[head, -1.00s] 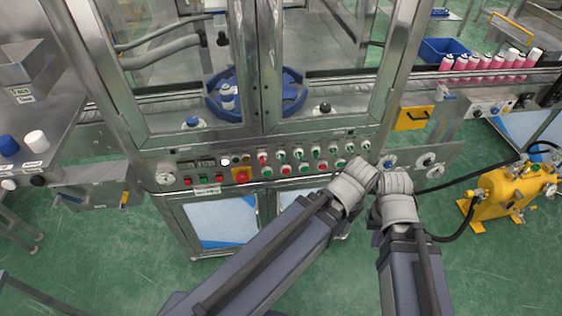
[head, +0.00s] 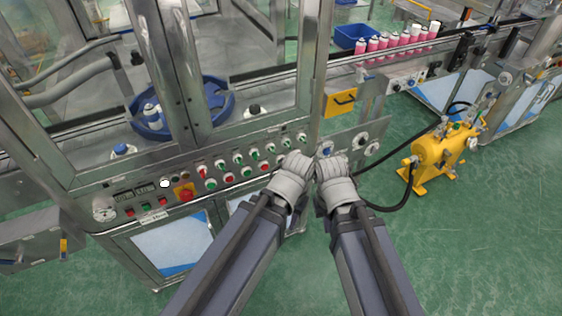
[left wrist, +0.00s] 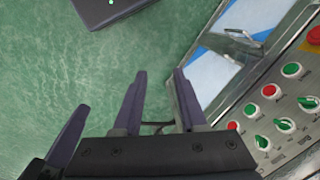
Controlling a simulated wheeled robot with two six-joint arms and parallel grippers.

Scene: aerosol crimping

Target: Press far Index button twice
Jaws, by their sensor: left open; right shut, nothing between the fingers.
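The labels are too small to read, so I cannot tell which is the far Index button. In the head view my left wrist hides the panel's right end and my left gripper's fingers. My right gripper (head: 329,151) is shut and empty beside it, its fingertips hardly visible. In the left wrist view my open, empty left gripper (left wrist: 160,74) is over the floor, apart from the buttons (left wrist: 268,90) at right.
A red stop button (head: 185,193) sits on a yellow plate at the panel's left. Glass doors in steel frames rise above the panel. A yellow pump unit (head: 437,155) with black hoses stands on the green floor to the right. Pink cans (head: 383,43) line the conveyor.

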